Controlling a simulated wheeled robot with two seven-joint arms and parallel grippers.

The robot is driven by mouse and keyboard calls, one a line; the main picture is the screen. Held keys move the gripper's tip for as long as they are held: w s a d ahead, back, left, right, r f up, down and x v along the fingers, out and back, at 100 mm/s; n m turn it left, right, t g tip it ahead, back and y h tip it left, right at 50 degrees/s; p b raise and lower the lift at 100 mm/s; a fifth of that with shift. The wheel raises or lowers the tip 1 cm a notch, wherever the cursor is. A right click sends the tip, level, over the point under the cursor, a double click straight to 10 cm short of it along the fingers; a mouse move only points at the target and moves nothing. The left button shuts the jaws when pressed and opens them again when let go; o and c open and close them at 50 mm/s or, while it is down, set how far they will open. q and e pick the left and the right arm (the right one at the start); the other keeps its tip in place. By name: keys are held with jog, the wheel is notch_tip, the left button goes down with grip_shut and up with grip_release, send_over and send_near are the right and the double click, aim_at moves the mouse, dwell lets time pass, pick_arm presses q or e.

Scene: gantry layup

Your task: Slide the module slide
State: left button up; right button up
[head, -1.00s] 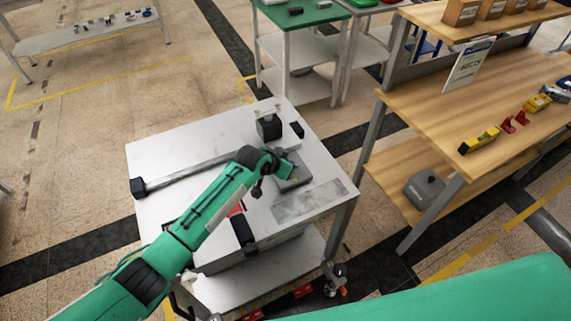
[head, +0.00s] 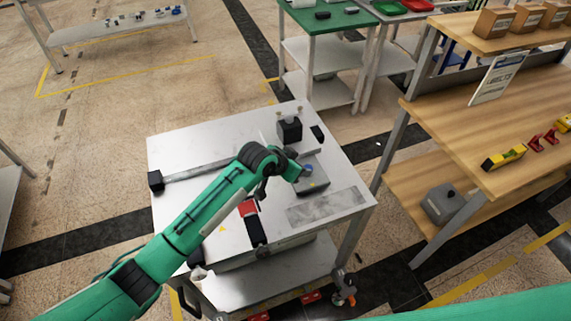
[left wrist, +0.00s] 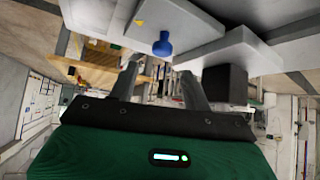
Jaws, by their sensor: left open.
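A grey plate-like module (head: 316,185) with a round blue knob (head: 307,168) lies on the white table, beside a long metal rail (head: 205,167). My left gripper (head: 297,173) is at the knob, mostly hidden by its own wrist. In the left wrist view, the blue knob (left wrist: 163,45) stands out from a pale grey surface with a yellow mark. The open left gripper (left wrist: 160,78) has its two fingers spread to either side of the knob's line, with no visible contact. My right gripper is out of view.
The white table (head: 180,205) carries a black rail end block (head: 155,181), another black block (head: 289,129), a red block (head: 247,208) and a black handle-like part (head: 256,231). A wooden workbench (head: 480,130) stands to the right.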

pick_arm(q)
jog(key=v, duration=0.7)
jog(key=shift+b, duration=0.45)
jog(key=shift+s, duration=0.1)
